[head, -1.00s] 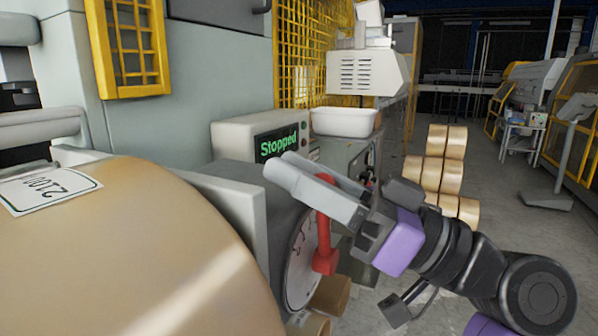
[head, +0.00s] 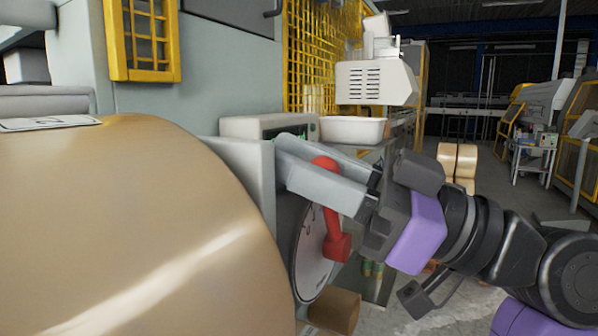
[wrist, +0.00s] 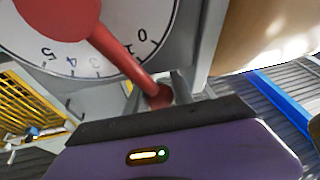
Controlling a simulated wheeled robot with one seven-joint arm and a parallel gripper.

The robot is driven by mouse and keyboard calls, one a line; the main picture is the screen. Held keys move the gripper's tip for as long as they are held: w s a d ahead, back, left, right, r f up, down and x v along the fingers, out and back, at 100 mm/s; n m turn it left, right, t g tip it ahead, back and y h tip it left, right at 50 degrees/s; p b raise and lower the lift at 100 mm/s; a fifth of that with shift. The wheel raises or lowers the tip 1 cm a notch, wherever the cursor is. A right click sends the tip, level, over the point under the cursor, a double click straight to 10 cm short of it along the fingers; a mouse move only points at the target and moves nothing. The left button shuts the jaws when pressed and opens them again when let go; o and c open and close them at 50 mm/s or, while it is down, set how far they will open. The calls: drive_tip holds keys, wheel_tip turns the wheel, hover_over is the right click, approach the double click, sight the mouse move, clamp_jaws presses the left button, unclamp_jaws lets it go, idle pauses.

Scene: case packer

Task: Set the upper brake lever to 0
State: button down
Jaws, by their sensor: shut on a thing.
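The red brake lever (head: 332,215) stands on a white round dial (head: 312,255) on the machine's side. In the head view its upper end leans slightly left between the fingers of my gripper (head: 284,160). In the wrist view the red lever (wrist: 122,56) runs from its large hub down to a knob held between the fingers of my gripper (wrist: 158,94). The white dial (wrist: 98,44) shows printed numbers, with 0 just right of the lever and the higher numbers left of it. The lever lies near the low numbers; its exact reading cannot be told.
A large tan roll (head: 140,220) fills the left foreground, close to the dial. A grey display box (head: 245,127) stands behind my gripper, its screen mostly hidden. A brown block (head: 335,311) lies below the dial.

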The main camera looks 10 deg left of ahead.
drive_tip(key=c, duration=1.1)
unclamp_jaws()
drive_tip(key=shift+r, duration=0.1)
